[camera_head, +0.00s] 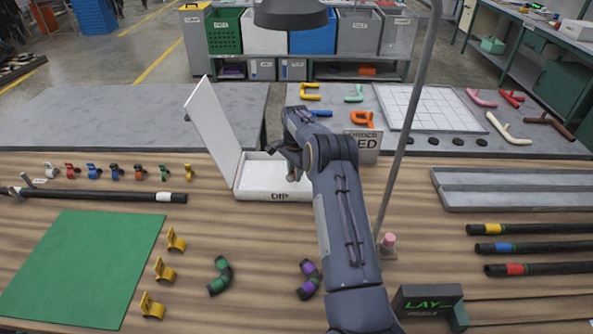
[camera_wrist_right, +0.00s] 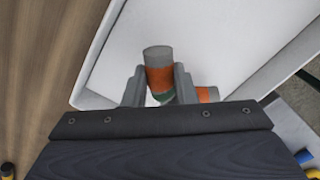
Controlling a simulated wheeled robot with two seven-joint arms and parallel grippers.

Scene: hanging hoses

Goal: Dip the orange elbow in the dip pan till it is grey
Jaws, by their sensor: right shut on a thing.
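The orange elbow (camera_wrist_right: 160,78) is between the fingers of my right gripper (camera_wrist_right: 159,84) in the right wrist view. It has orange bands, a grey upper end and a dark green patch near the bend; its other arm points right. The right gripper (camera_head: 290,163) is shut on it over the white dip pan (camera_head: 262,193), marked DIP, in the head view. The pan's lid (camera_head: 213,130) stands open on the left. The pan's white floor (camera_wrist_right: 225,45) lies behind the elbow. I cannot tell whether the elbow touches it. My left gripper is not in view.
A thin grey pole (camera_head: 405,130) rises right of my right arm. A green elbow (camera_head: 219,276) and a purple elbow (camera_head: 310,280) lie in front of the pan. A green mat (camera_head: 80,265) lies left; black hoses (camera_head: 530,247) and a grey tray (camera_head: 515,190) lie right.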

